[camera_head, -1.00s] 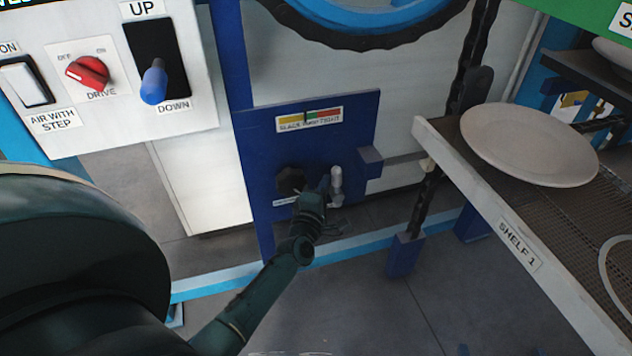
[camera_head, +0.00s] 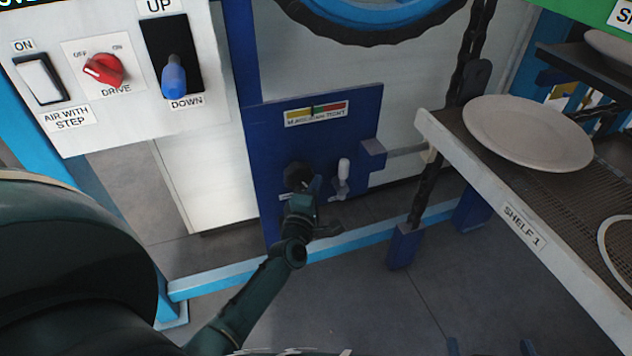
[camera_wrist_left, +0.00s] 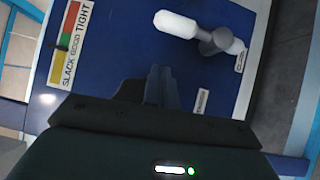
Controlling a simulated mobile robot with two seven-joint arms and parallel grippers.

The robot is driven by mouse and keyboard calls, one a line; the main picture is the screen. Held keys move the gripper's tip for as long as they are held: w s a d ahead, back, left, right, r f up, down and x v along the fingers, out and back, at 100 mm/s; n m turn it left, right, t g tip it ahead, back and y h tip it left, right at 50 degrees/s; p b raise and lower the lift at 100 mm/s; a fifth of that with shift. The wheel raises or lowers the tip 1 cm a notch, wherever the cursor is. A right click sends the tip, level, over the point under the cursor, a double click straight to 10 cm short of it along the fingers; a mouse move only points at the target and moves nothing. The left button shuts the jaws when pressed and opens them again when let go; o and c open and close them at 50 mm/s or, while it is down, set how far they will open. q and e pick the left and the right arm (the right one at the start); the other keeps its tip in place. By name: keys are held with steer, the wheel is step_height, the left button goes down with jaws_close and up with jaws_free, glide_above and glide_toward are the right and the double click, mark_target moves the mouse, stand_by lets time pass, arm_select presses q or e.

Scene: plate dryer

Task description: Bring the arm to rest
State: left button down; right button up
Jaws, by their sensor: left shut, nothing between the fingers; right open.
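My left gripper (camera_head: 317,186) is shut and empty in front of the blue panel (camera_head: 352,118). In the head view it is just left of the white-tipped handle (camera_head: 343,168), with a small gap in the picture. The left wrist view shows its closed fingertips (camera_wrist_left: 160,72) pointing at the panel, with the handle (camera_wrist_left: 176,24) beyond them to the upper right, apart from them. My right gripper (camera_head: 490,346) shows only as two separated blue fingertips at the bottom edge; the rest of it is out of frame.
A slack/good/tight gauge (camera_head: 316,113) is above the handle. A control box (camera_head: 105,85) with a red drive knob (camera_head: 103,69) and a blue lever (camera_head: 174,78) is at upper left. Shelf 1 (camera_head: 470,162), bearing a white plate (camera_head: 527,132), stands at right. A blue floor rail (camera_head: 225,277) runs below the panel.

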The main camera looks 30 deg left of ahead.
arm_select(q)
steer(key=p+v, duration=0.1)
steer(key=v, duration=0.7)
steer(key=shift+s+d+r, duration=0.15)
steer(key=shift+s+r, duration=0.05)
